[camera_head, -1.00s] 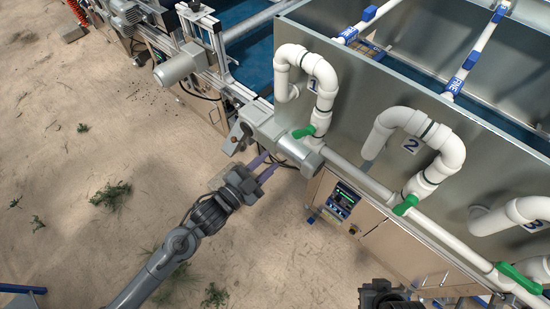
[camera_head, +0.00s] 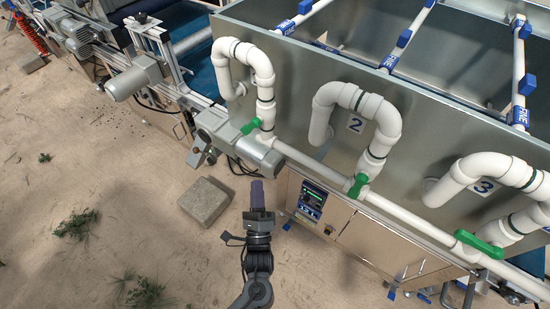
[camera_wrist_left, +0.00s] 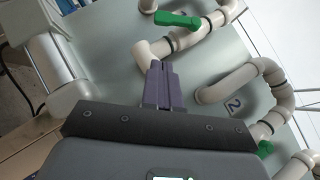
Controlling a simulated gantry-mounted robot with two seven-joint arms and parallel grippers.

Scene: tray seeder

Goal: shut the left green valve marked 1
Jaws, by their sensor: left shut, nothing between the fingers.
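The left green valve (camera_head: 251,126) sits at the foot of the white looped pipe (camera_head: 263,68) nearest the left. The number 1 is not readable now. Its green handle slants across the pipe. In the left wrist view a green handle (camera_wrist_left: 178,19), apparently the same valve, lies at the top beyond the fingertips. My left gripper (camera_head: 257,193) is shut and empty. Its purple fingers, also in the left wrist view (camera_wrist_left: 160,84), are below the valve in the head view and apart from it. My right gripper is out of view.
A grey motor (camera_head: 235,137) sits just left of and below the valve. Pipe 2 has a green valve (camera_head: 357,185), and pipe 3 another (camera_head: 478,243). A control panel (camera_head: 311,199) is right of my gripper. A concrete block (camera_head: 204,200) lies on the sandy ground.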

